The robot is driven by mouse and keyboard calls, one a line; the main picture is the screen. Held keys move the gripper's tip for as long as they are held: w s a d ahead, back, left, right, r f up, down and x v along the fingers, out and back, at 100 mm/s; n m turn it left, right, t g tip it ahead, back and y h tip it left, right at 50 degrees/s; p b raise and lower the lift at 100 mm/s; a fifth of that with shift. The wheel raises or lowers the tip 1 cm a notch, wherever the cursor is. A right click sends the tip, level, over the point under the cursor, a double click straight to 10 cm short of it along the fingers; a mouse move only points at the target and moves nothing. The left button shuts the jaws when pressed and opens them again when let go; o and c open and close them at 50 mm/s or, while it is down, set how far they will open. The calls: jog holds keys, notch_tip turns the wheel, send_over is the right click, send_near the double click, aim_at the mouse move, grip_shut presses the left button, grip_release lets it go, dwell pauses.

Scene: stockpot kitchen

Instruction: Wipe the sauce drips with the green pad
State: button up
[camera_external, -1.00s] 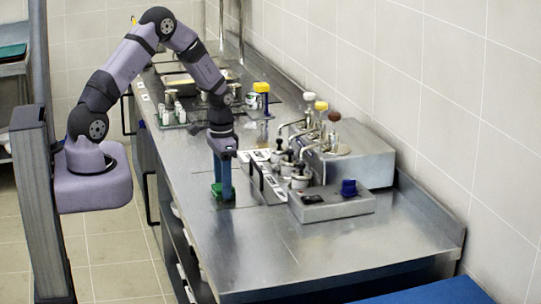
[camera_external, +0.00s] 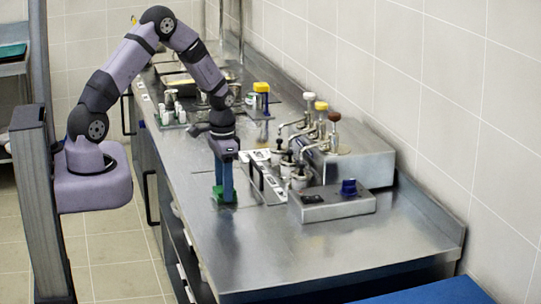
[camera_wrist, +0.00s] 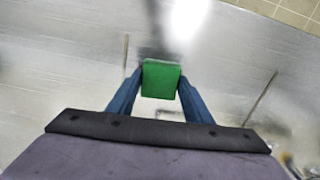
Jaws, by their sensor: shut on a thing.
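My gripper (camera_external: 223,189) points down over the steel counter (camera_external: 270,250), with its blue fingers shut on the green pad (camera_external: 222,194). In the wrist view the green pad (camera_wrist: 161,79) sits between the tips of the two blue fingers of my gripper (camera_wrist: 160,84). The pad is at or very close to the counter top; I cannot tell if it touches. A faint dark patch (camera_wrist: 150,51) shows on the steel just beyond the pad in the wrist view. I cannot make out clear sauce drips in either view.
Right of my gripper stand small lidded pots and a steel dispenser unit (camera_external: 345,165) with pump tops. A low steel box with a blue knob (camera_external: 348,187) is nearer the front. Small jars (camera_external: 170,108) stand behind. The front counter is clear.

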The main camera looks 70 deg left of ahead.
jog(key=d, duration=0.2)
jog(key=shift+d, duration=0.3)
jog(key=shift+d+r+p, duration=0.15)
jog(key=shift+r+p, duration=0.15)
jog(key=shift+p, duration=0.15)
notch_tip(320, 180, up, 8)
jog(key=p, duration=0.5)
jog(key=shift+f+p, duration=0.2)
jog(key=shift+p, duration=0.1)
